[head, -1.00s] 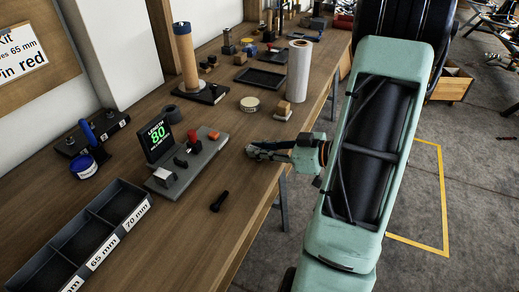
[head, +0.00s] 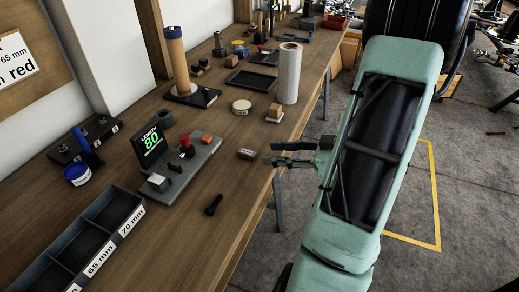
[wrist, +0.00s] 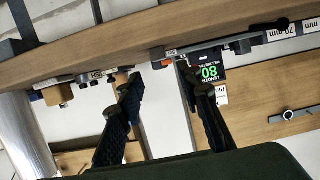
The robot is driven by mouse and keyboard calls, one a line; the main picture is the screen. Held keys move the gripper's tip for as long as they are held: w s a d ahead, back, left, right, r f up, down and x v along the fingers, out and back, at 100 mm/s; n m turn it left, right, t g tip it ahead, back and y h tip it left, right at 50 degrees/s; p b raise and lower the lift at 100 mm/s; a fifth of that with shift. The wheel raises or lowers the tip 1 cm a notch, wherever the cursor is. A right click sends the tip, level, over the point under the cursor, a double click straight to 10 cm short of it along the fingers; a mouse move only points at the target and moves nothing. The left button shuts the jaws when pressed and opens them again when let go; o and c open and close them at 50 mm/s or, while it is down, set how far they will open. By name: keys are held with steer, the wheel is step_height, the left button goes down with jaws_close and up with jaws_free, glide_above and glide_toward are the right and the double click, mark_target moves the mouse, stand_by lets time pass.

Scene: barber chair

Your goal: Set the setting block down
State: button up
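A small labelled block (head: 247,154), which I take to be the setting block, lies on the wooden bench (head: 226,190) right of the length gauge (head: 180,160). My gripper (head: 270,154) is just right of it at the bench edge, with its two fingers apart and nothing between them. In the wrist view the open gripper (wrist: 158,75) shows two separate dark fingers. A labelled block (wrist: 97,77) there sits left of the fingers and seems to be the same one; its lettering is too small to read surely. The gauge display (wrist: 208,72) reads 80.
A wooden block (head: 274,114) and a pale roll (head: 291,73) stand farther back. A round tin (head: 242,107) is behind the block. A black tool (head: 213,205) lies nearer me, with a compartment tray (head: 95,240) at the front left. Bare bench surrounds the block.

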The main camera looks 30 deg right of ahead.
steer(key=shift+v, duration=2.25)
